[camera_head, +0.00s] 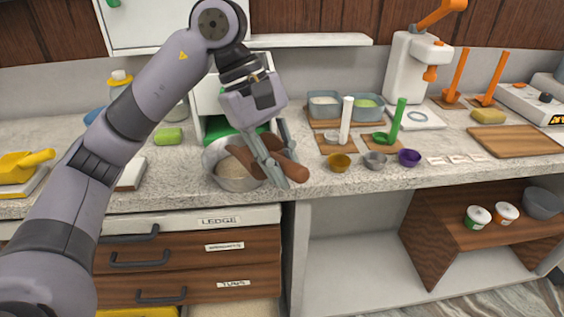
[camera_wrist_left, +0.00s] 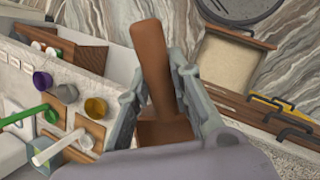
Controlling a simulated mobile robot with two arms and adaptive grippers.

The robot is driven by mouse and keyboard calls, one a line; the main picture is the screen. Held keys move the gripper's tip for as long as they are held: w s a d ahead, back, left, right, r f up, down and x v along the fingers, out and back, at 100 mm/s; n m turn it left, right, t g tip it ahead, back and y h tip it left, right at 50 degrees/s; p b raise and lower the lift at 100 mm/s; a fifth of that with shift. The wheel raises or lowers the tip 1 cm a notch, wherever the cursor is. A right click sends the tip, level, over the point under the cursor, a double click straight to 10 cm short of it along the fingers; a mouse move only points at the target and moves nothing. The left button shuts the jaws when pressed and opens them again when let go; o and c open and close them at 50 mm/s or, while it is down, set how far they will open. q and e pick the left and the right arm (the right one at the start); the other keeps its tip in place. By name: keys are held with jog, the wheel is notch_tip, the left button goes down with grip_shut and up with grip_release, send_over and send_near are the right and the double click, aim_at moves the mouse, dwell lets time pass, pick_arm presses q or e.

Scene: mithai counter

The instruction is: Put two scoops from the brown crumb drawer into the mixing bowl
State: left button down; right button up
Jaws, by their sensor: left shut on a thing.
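My left gripper (camera_head: 275,165) is shut on a brown scoop and holds it over the counter at the right rim of a grey bowl. The scoop's handle (camera_head: 287,167) points down to the right. Its brown handle (camera_wrist_left: 152,60) also stands between the fingers (camera_wrist_left: 155,85) in the left wrist view, with a brown boxy part below. The bowl (camera_head: 221,180), likely the mixing bowl, holds pale beige matter; gripper and scoop partly cover it. An open drawer (camera_wrist_left: 262,43) with light brown contents shows in the left wrist view. Whether the scoop is loaded cannot be told. My right gripper is out of view.
Small yellow (camera_head: 339,162), grey (camera_head: 375,159) and purple (camera_head: 409,157) cups stand right of the gripper. A white cylinder (camera_head: 346,120) and a green-handled tool (camera_head: 396,120) stand behind them. Labelled drawers (camera_head: 190,261) lie below the counter.

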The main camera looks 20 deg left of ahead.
pick_arm(q)
notch_tip(320, 180, up, 4)
jog(key=shift+f+p, duration=0.2)
jog(key=shift+p, duration=0.85)
jog(key=shift+f, duration=0.1)
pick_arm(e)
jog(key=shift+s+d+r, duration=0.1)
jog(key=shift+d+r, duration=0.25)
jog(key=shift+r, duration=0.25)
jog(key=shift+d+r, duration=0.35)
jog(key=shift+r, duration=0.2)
